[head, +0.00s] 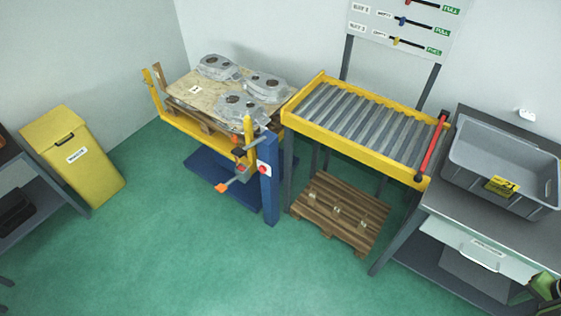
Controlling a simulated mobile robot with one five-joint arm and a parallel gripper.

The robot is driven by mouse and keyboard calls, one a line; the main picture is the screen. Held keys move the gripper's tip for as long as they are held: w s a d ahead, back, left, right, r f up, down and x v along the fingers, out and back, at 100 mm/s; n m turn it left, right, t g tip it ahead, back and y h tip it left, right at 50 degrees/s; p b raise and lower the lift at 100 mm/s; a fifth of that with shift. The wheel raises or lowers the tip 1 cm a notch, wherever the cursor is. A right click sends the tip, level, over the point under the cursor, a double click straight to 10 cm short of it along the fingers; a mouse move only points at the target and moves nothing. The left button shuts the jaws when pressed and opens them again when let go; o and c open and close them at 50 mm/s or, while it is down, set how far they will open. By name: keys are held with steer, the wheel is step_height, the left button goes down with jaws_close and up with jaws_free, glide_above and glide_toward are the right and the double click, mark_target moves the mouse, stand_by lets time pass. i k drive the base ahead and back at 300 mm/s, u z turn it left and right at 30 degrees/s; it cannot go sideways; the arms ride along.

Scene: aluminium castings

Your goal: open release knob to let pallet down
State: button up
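A lift table with a blue base (228,184) and a yellow frame (185,131) stands left of centre. A pallet (190,123) rests raised on it, topped by a board (196,91) with several grey aluminium castings (243,107). On its near right corner is a blue post (270,188) with a round red knob (263,168) on a white plate. I cannot tell which of these is the release knob. My gripper is not in view.
A yellow roller conveyor (365,114) with a red bar (432,147) adjoins the lift on the right. An empty pallet (338,215) lies beneath it. A grey crate (505,165) stands on the right bench. A yellow bin (75,150) stands left. The green floor in front is clear.

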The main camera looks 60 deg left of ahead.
mark_target(262, 168)
steer(key=u, duration=0.15)
steer(key=i, duration=0.25)
steer(key=u, duration=1.55)
steer(key=k, duration=0.2)
steer(key=u, duration=2.2)
steer(key=i, duration=1)
steer(key=u, duration=0.35)
